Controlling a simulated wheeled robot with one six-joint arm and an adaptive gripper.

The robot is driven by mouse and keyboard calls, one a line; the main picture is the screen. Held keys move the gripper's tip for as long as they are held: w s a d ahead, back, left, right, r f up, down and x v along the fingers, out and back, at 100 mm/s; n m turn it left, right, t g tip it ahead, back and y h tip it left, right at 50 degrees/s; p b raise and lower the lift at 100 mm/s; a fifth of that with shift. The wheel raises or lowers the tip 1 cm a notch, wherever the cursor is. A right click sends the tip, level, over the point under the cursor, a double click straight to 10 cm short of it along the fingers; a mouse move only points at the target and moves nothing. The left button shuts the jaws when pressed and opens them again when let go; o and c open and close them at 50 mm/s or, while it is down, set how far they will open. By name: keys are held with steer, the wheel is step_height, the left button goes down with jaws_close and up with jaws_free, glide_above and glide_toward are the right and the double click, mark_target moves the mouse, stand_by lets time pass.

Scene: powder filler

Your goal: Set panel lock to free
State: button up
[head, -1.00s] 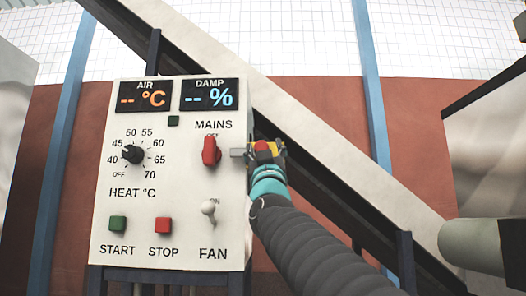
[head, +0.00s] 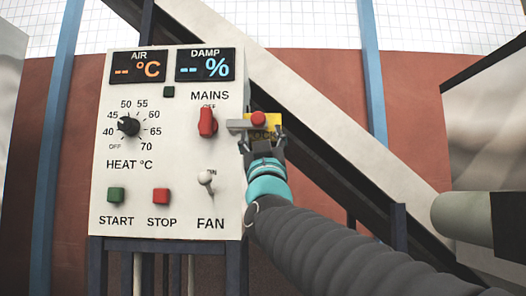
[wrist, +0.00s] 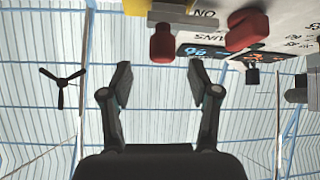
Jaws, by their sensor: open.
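A small yellow plate (head: 273,121) with dark lettering, only partly readable, sits at the right edge of the white control panel (head: 172,188). A red knob (head: 258,118) stands at it, with a grey bar (head: 240,125) to its left. This looks like the panel lock; its setting cannot be read. My gripper (head: 263,142) is just below the plate, its fingers apart. In the wrist view my open, empty gripper (wrist: 161,82) has the red knob (wrist: 163,45) beyond its fingertips, near the middle, and the yellow plate (wrist: 135,6) at the top edge. I see no contact.
The red MAINS switch (head: 207,122) is close to the left of the lock, and the FAN toggle (head: 206,178) is below it. A pale sloping beam (head: 315,115) runs behind. A grey cylinder (head: 470,217) stands out at the right.

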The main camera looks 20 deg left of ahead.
steer(key=shift+v, duration=2.45)
steer(key=w+a+f+n+g+y, duration=0.1)
steer(key=a+f+g, duration=0.35)
steer(key=f, duration=0.45)
steer(key=w+a+f+n+g+y, duration=0.1)
steer(key=a+f+g, duration=0.3)
steer(key=f, duration=0.5)
steer(key=s+d+f+g+h, duration=0.1)
steer(key=d+f+g+h, duration=0.2)
steer(key=f, duration=0.4)
steer(key=s+d+f+g+h, duration=0.1)
steer(key=d+f+g, duration=0.1)
steer(key=d+f, duration=0.4)
steer(key=s+d+f+m+g+h, duration=0.25)
steer(key=s+d+f, duration=0.25)
steer(key=d+f, duration=0.4)
steer(key=s+d+f+m+g+h, duration=0.25)
steer(key=s+d+f, duration=0.25)
steer(key=d+f, duration=0.4)
steer(key=s+d+f+m+h, duration=0.2)
steer(key=s+d, duration=0.3)
steer(key=d, duration=0.3)
steer(key=s+d+f+m+h, duration=0.2)
steer(key=s+d+f, duration=0.1)
steer(key=s+d, duration=0.2)
steer(key=d, duration=0.2)
steer(key=shift+d, duration=0.4)
